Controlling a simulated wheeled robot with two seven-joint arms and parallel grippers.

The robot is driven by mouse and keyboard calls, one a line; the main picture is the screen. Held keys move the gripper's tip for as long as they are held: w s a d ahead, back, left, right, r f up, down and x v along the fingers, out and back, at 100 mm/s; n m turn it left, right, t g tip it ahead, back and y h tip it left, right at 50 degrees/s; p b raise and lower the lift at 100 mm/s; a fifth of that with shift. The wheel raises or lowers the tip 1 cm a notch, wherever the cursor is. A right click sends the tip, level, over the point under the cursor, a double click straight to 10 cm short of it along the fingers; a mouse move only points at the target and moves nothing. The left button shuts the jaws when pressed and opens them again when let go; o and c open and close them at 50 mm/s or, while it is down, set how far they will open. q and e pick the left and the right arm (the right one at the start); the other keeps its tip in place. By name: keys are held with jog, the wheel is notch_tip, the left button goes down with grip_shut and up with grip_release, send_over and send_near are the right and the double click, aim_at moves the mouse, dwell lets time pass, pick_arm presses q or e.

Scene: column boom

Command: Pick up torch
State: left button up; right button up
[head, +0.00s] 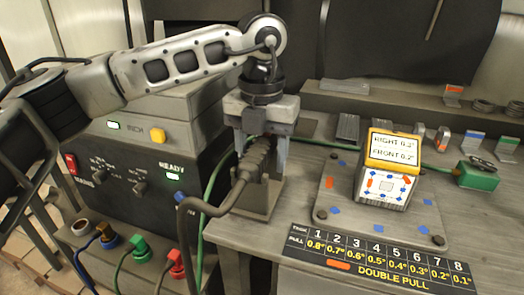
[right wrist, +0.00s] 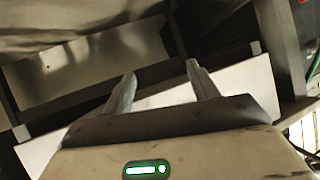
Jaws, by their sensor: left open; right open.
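The torch (head: 257,163), with a dark ribbed handle, stands tilted at a grey stand (head: 262,198) on the bench's left end. A thick dark hose bends from its lower end down to the left. My left gripper (head: 266,142) points down right over the torch's upper end. It is open, with fingers that appear to be on either side of that end; contact cannot be told. The gripper hides the torch's top. My right gripper (right wrist: 160,82) shows only in the right wrist view, open with nothing between its fingers.
A dark machine (head: 130,180) with knobs and colored plugs stands left of the bench. On the bench are a plate (head: 335,215) with a yellow-framed display (head: 393,150), a number chart (head: 380,258) and a green box (head: 477,177). A white panel (right wrist: 250,85) lies beyond my right fingers.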

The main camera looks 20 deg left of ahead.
pick_arm(q)
jog(key=shift+f, duration=0.75)
jog(key=c, duration=1.1)
jog(key=shift+o, duration=0.2)
jog(key=shift+r, duration=0.1)
